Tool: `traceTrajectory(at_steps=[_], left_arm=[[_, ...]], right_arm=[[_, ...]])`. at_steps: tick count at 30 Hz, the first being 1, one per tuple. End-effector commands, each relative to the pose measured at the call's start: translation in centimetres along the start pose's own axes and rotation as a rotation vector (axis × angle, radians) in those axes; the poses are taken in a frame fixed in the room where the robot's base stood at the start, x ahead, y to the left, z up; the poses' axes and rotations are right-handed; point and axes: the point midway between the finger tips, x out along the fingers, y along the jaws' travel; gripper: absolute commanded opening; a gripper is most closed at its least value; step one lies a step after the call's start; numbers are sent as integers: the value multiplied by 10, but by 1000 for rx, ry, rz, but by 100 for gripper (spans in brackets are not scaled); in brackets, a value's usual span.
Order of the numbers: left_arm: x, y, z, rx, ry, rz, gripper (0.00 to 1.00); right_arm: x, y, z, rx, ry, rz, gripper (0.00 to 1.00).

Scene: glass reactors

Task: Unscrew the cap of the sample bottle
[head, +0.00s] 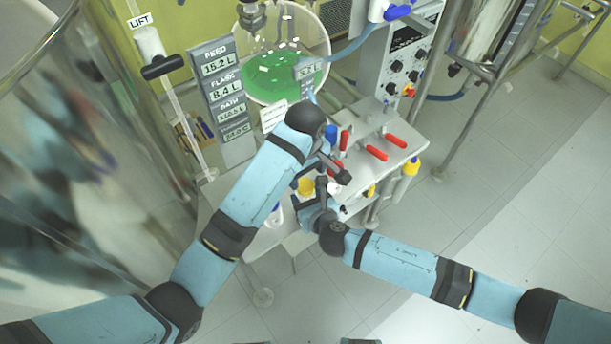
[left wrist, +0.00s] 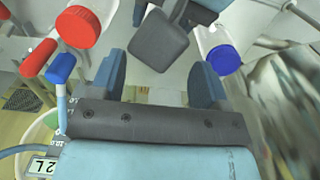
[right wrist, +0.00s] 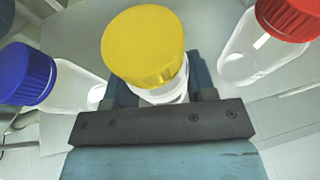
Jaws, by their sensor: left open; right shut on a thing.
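The bottle with a yellow cap (right wrist: 145,45) stands between the fingers of my right gripper (right wrist: 160,95), which is shut on the clear body just below the cap. The cap is on the bottle. In the head view the yellow cap (head: 305,186) shows between my two arms, and my right gripper (head: 308,205) is beside it. My left gripper (left wrist: 160,62) is open, its two fingers apart, with a dark block in view beyond them. The yellow cap is not visible in the left wrist view. In the head view my left fingers are largely hidden by my wrist.
A blue-capped bottle (right wrist: 25,75) and a red-capped bottle (right wrist: 260,45) stand close on either side of the held bottle. Red handles (head: 376,152) lie on the grey bench. Behind it are a round vessel of green liquid (head: 275,80) and a display panel (head: 222,95).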

Motion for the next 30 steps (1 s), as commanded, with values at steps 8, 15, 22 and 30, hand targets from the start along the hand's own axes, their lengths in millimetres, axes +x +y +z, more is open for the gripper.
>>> traceTrajectory(at_steps=[8, 15, 22, 30], left_arm=[[0, 0, 0, 0, 0, -1, 69], [0, 0, 0, 0, 0, -1, 69], [-1, 0, 0, 0, 0, -1, 69], [-1, 0, 0, 0, 0, -1, 69]], right_arm=[[0, 0, 0, 0, 0, 0, 69], [0, 0, 0, 0, 0, 0, 81], [-12, 0, -1, 0, 1, 0, 81], [-69, -1, -2, 0, 2, 1, 81]])
